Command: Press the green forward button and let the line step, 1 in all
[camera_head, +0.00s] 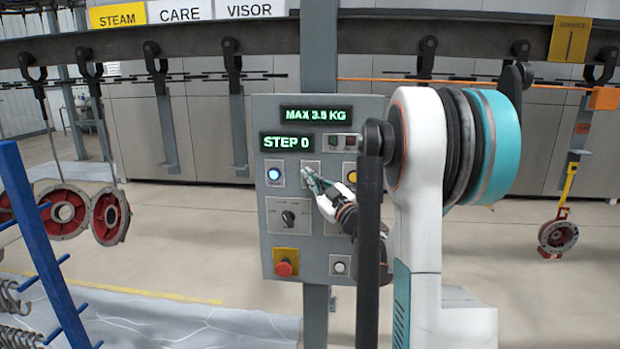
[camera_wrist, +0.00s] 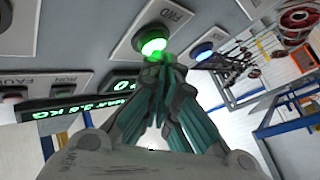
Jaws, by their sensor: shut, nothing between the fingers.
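The grey control panel (camera_head: 265,232) hangs on a post in the middle of the head view. Its upper display (camera_head: 310,115) reads MAX 3.5 KG and the lower display (camera_head: 287,142) reads STEP 0. The green forward button (camera_wrist: 152,46), labelled FWD, is lit in the wrist view. My gripper (camera_wrist: 166,62) is shut and empty, with its fingertips right at the green button; I cannot tell whether they touch it. In the head view my gripper (camera_head: 308,172) covers most of that button.
A blue button (camera_head: 274,174) is left of the gripper and a yellow one (camera_head: 351,172) is right. Below are a selector knob (camera_head: 289,217), a red stop button (camera_head: 284,268) and a white button (camera_head: 340,266). Red round parts (camera_head: 110,216) hang from the line at left.

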